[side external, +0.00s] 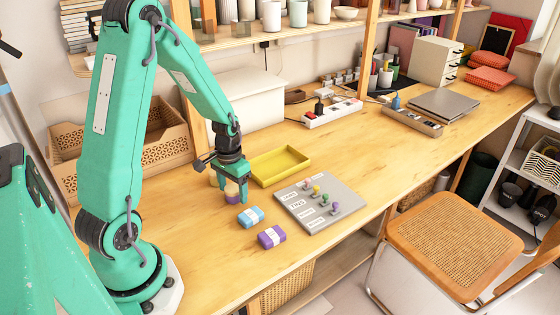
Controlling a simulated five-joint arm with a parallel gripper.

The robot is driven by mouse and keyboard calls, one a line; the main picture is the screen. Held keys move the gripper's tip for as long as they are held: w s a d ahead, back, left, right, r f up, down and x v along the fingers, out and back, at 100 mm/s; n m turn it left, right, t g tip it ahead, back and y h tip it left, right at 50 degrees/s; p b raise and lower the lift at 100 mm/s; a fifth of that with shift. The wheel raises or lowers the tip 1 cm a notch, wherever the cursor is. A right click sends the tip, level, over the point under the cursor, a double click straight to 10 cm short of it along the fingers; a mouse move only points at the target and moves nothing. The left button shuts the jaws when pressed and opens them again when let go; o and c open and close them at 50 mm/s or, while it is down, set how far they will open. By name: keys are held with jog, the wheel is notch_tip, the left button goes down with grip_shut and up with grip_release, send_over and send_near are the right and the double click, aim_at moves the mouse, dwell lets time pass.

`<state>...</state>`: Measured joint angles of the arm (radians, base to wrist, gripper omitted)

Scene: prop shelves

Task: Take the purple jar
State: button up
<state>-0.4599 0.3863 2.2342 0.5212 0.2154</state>
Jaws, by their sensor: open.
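A small purple jar (232,198) with a pale tan top stands on the wooden table. My gripper (234,190) points down right over it, and a green finger comes down along the jar's right side. My gripper is open. The other finger is hard to make out, and I cannot tell whether either finger touches the jar. Part of the jar is hidden by the gripper.
A blue-and-white block (251,217) and a purple-and-white block (272,237) lie close by in front. A yellow tray (290,164) is behind. A grey board (338,212) with several coloured knobs is to the right.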

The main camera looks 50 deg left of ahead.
jog(key=shift+f, duration=0.4)
jog(key=shift+c, duration=0.5)
jog(key=c, duration=1)
